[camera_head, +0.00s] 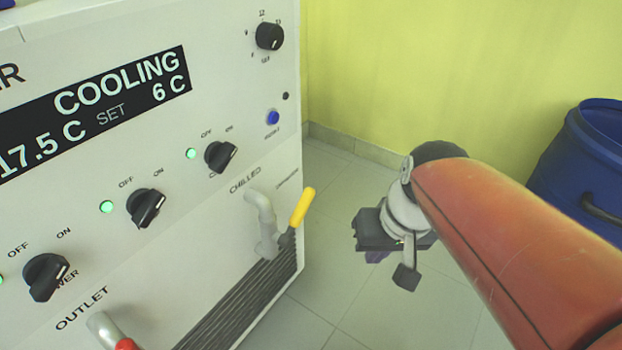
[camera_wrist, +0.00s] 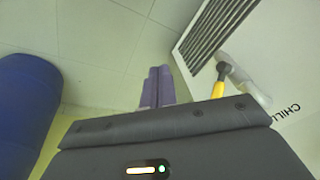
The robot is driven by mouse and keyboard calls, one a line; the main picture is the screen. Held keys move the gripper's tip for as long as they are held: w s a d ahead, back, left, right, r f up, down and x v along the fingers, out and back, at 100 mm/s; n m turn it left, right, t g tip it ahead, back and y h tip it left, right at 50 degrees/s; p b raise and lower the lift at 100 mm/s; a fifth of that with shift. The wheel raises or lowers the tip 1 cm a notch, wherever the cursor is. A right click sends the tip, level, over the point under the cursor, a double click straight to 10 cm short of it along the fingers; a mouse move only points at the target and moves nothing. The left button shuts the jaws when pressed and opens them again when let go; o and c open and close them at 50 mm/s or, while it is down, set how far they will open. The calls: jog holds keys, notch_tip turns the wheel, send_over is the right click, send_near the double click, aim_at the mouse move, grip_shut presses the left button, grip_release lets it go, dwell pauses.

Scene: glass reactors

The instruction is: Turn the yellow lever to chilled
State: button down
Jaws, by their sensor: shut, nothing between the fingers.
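The yellow lever (camera_head: 302,207) sits on a grey pipe fitting (camera_head: 264,225) low on the right of the white machine's front. It tilts up and to the right, its end near a small label too fine to read. The CHILLED label (camera_head: 245,180) is to its upper left. In the wrist view the yellow lever (camera_wrist: 219,88) is right of my gripper (camera_wrist: 158,88), whose purple fingers are together and empty.
The white machine (camera_head: 215,265) has several black knobs, a display (camera_head: 95,110) and a vent grille (camera_head: 235,300). A red-handled outlet tap (camera_head: 126,344) is at the lower left. A blue barrel (camera_head: 590,165) stands at the right. The tiled floor between is clear.

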jog(key=f+g, duration=0.1)
jog(key=m+g+y, duration=0.4)
jog(key=m+y, duration=0.2)
jog(key=y, duration=1.8)
send_near(297, 218)
jog(key=w+d+f, duration=0.5)
jog(key=w+f, duration=0.1)
jog(key=w, duration=0.1)
jog(key=s+d+r+p+x, duration=0.1)
jog(key=s+x, duration=0.1)
jog(key=x, duration=1.1)
jog(key=shift+s+r, duration=0.2)
jog(key=shift+s, duration=0.1)
